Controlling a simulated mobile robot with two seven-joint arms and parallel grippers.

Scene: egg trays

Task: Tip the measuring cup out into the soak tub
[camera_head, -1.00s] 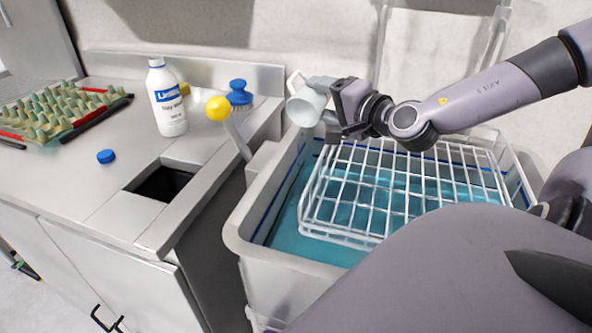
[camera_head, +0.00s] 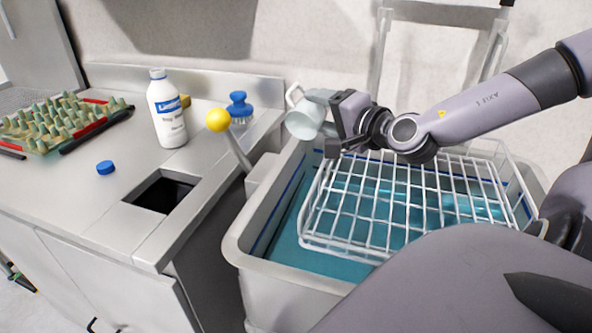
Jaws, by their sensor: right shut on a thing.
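The pale measuring cup (camera_head: 304,117) is held tilted above the far left corner of the soak tub (camera_head: 236,238). My right gripper (camera_head: 333,121) is shut on it, and the arm reaches in from the right. The cup's handle points up and left, and its inside is hidden from this view. The tub holds blue-green liquid (camera_head: 287,247), and a white wire rack (camera_head: 345,245) sits in it. I see no stream falling from the cup. My left gripper is out of view.
A counter on the left carries a white bottle (camera_head: 168,115), a blue cap (camera_head: 105,167), a blue brush (camera_head: 239,106) and an egg tray (camera_head: 70,147). A yellow-knobbed lever (camera_head: 218,120) stands between counter and tub. The counter has a square opening (camera_head: 163,193).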

